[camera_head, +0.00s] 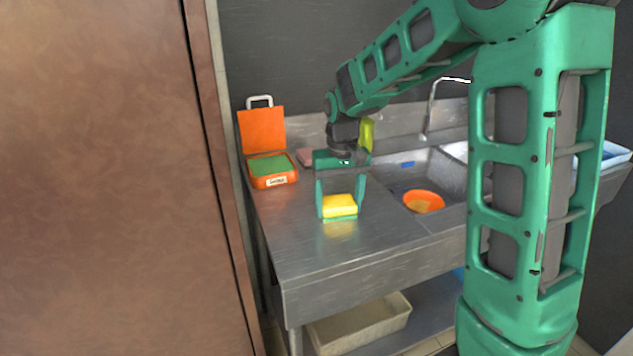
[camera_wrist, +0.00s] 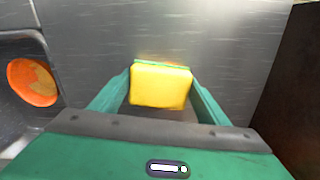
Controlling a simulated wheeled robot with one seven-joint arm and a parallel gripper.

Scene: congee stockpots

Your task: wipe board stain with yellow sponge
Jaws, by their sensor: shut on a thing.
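The yellow sponge (camera_head: 340,202) is held between the two green fingers of my gripper (camera_head: 341,208), low over the steel counter. I cannot tell whether it touches the metal. In the wrist view the sponge (camera_wrist: 160,86) sits between the fingers, with a thin green layer along its far edge. An orange upright panel with a white handle (camera_head: 262,131), perhaps the board, stands at the back left of the counter, behind an orange box with a green top and a label (camera_head: 272,181). I cannot make out a stain on the panel.
The steel counter (camera_head: 310,245) is bare in front of my gripper. A pinkish block (camera_head: 305,157) lies near the back wall. Right of my gripper, the sink (camera_head: 450,179) holds an orange dish with brownish contents (camera_head: 423,201). A brown panel (camera_head: 100,180) fills the left.

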